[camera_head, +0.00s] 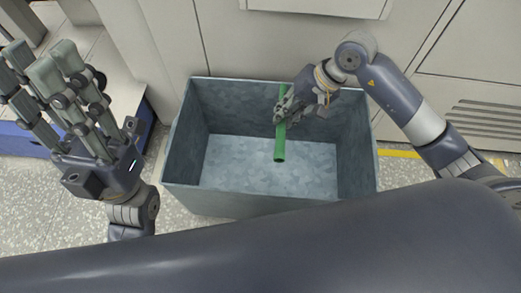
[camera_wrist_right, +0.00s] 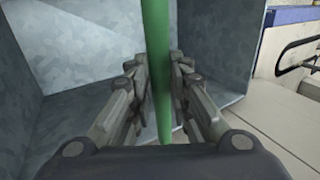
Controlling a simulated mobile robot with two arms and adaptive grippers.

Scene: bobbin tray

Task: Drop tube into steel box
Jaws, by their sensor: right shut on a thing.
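A green tube (camera_head: 280,147) is held by my right gripper (camera_head: 284,110), which is shut around its middle. The tube hangs over the inside of the open steel box (camera_head: 172,150), its lower end pointing toward the near side. In the right wrist view the tube (camera_wrist_right: 158,60) runs between the two fingers of the gripper (camera_wrist_right: 162,85), with the grey box wall (camera_wrist_right: 85,60) behind. I cannot tell how far the tube is above the box floor. My left gripper (camera_head: 60,95) is raised left of the box, fingers spread apart, and holds nothing visible.
Beige cabinets (camera_head: 290,45) stand behind the box. A blue-edged platform (camera_head: 145,112) is at the left, close to my left gripper. The box interior shows no other objects.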

